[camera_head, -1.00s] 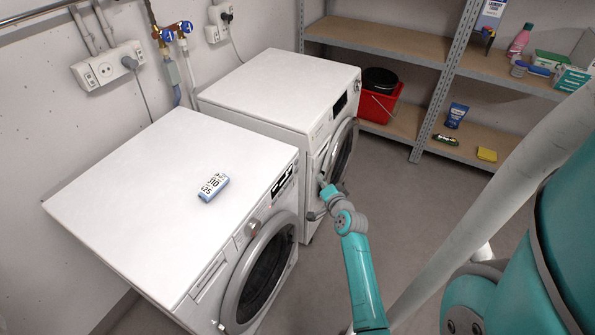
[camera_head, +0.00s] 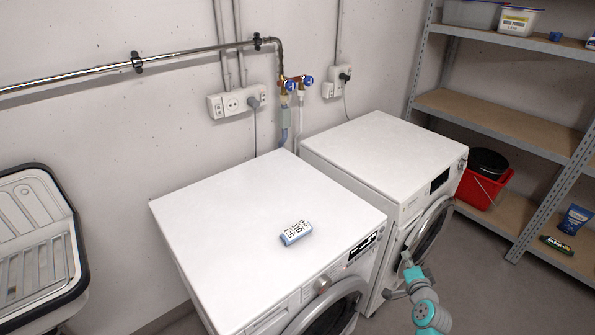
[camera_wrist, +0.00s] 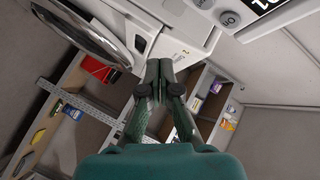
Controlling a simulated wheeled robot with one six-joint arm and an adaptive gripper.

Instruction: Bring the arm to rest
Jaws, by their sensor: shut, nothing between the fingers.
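My teal arm is at the lower right of the head view, in front of the two washing machines. My gripper (camera_head: 405,262) is close to the front of the far machine (camera_head: 385,150), near its round door; I cannot tell whether it touches. In the wrist view my gripper (camera_wrist: 158,68) has its fingers together with nothing between them. The near machine (camera_head: 230,210) stands to the left, its door partly cut off by the frame's lower edge.
A small white and blue box (camera_head: 296,233) lies on the near machine. Grey floor shows right of the machines.

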